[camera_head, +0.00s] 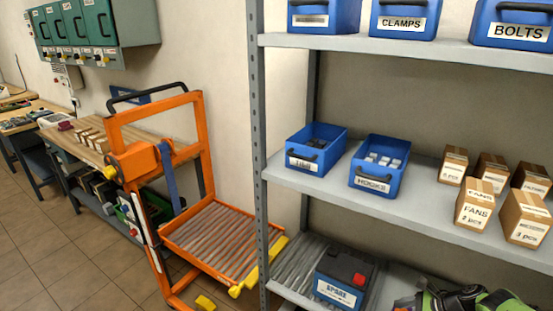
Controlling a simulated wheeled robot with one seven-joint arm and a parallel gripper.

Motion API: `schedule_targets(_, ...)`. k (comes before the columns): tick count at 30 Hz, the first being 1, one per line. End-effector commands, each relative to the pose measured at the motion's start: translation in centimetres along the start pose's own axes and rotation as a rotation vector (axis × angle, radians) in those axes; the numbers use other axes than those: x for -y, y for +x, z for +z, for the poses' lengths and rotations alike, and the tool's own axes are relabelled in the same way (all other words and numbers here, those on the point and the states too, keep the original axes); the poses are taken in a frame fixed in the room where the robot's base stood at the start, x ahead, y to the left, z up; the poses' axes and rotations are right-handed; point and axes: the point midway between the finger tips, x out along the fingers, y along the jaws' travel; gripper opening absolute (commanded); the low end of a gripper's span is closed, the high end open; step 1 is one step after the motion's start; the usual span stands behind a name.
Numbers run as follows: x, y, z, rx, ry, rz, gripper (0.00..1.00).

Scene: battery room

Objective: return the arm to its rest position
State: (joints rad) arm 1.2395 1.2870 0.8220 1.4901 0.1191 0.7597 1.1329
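Neither my arm nor my gripper shows in the head view, so its pose and whether it is open or shut are hidden. The view takes in a grey metal shelf rack (420,205) on the right and an orange lift trolley (203,160) left of it.
On the rack stand blue bins (380,165), small cardboard boxes (475,204) and a dark battery (341,280). The trolley's roller platform (221,240) looks empty. A workbench (92,150) and green wall cabinets (75,30) are at the left. Tiled floor (60,265) is clear at lower left.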

Motion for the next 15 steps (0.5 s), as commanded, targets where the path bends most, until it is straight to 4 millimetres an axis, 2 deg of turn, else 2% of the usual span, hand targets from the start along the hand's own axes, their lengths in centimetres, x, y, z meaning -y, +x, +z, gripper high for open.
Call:
schedule_targets(8,-1.0,-1.0,3.7,-0.114,-0.219,0.086,0.72)
schedule_targets(15,-2.9,-3.2,8.8,-0.269,-0.522,0.198,0.72)
